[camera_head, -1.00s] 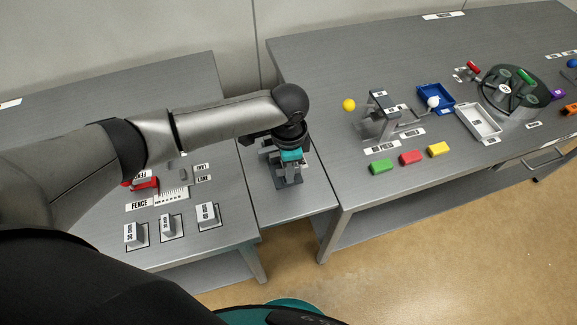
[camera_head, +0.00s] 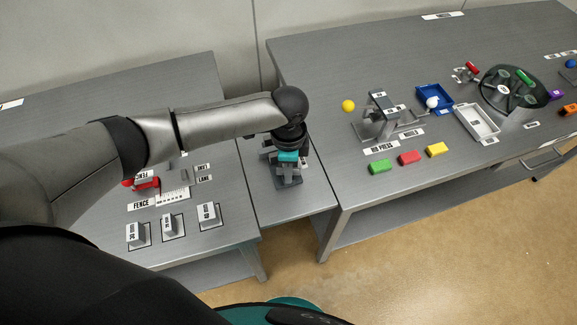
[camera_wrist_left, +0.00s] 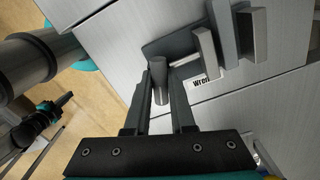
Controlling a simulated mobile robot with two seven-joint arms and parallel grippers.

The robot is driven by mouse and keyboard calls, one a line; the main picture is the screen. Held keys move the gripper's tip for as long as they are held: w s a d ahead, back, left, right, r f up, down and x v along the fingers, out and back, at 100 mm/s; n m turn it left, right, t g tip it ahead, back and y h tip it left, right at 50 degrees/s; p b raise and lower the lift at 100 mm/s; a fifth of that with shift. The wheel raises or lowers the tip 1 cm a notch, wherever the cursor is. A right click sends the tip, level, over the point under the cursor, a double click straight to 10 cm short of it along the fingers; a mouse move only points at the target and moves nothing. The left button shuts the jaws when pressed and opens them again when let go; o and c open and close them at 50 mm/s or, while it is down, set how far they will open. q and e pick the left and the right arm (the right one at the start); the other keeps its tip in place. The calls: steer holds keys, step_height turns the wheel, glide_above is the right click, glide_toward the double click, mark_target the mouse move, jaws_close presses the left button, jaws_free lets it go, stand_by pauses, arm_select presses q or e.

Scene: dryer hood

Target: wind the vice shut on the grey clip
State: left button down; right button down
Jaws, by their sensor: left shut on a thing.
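The vice (camera_head: 287,175) stands on the narrow middle bench, partly hidden beneath my left wrist. In the left wrist view its grey upright plates (camera_wrist_left: 206,54) show beside a thin screw rod and a round grey crank handle (camera_wrist_left: 159,88). My left gripper (camera_wrist_left: 160,82) is shut around this handle, one finger on each side; it also shows in the head view (camera_head: 288,158). A grey upright piece (camera_wrist_left: 225,32) stands between the outer plates; I cannot tell for certain whether it is the grey clip or touches both sides.
A label (camera_wrist_left: 202,82) lies by the vice. The left table holds a red part (camera_head: 146,183), a fence scale and several grey blocks (camera_head: 207,215). The right table (camera_head: 330,110) holds a press, coloured blocks, a blue tray (camera_head: 434,97), a white tray and a round dark fixture.

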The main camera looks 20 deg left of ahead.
arm_select(q)
steer(key=shift+m, duration=1.1)
steer(key=shift+p, duration=0.3)
steer(key=shift+m, duration=1.2)
steer(key=shift+m+p, duration=0.35)
steer(key=shift+m, duration=0.85)
